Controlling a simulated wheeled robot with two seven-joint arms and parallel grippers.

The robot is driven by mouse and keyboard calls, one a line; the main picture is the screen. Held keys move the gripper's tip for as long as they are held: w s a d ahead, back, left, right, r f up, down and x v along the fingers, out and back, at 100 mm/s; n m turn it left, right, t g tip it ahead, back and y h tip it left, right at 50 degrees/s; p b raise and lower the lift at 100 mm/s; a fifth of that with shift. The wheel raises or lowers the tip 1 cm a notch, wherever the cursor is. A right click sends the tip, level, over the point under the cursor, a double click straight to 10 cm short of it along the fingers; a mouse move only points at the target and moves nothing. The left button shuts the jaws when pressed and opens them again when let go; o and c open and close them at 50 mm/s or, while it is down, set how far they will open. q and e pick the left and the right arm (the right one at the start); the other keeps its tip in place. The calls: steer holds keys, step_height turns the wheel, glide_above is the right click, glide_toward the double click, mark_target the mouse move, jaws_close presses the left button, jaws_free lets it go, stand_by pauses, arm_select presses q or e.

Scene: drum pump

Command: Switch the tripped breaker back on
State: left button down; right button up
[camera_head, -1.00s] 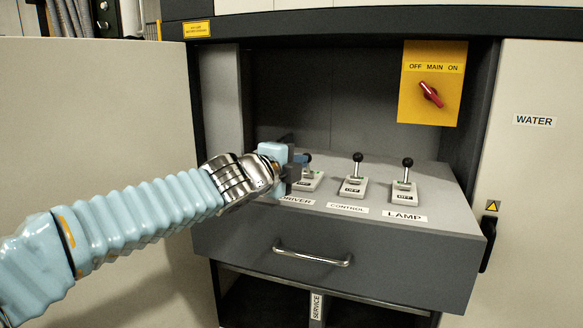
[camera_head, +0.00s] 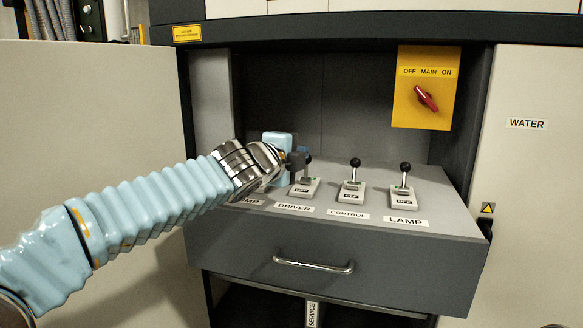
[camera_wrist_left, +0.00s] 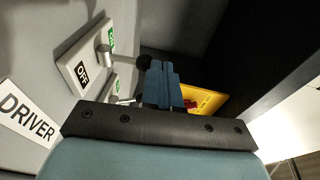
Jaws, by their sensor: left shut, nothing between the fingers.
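Several small levers with black knobs stand in a row on the grey sloped console. The driver lever's plate (camera_head: 303,188), the control lever (camera_head: 353,180) and the lamp lever (camera_head: 403,182) each show an OFF mark. My left gripper (camera_head: 301,160) is shut and empty, beside the driver lever's knob and partly in front of it. In the left wrist view, the shut fingers (camera_wrist_left: 162,84) are close to the driver lever (camera_wrist_left: 110,57); I cannot tell whether they touch. Its plate shows OFF and a green mark. A label ending in "MP" lies further left, its lever hidden behind my gripper.
A yellow main switch (camera_head: 425,95) with a red handle hangs on the right above the console. A drawer with a metal handle (camera_head: 313,266) is below. Cabinet walls close in the left, back and right sides. The space above the control and lamp levers is free.

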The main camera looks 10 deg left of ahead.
arm_select(q)
steer(key=shift+w+r+p, duration=0.15)
steer(key=shift+w+p, duration=0.05)
steer(key=shift+w, duration=0.35)
steer(key=shift+w+r+p, duration=0.15)
steer(key=shift+w+p, duration=0.05)
steer(key=shift+w, duration=0.35)
arm_select(e)
steer(key=shift+r, duration=0.6)
arm_select(q)
steer(key=shift+d, duration=0.1)
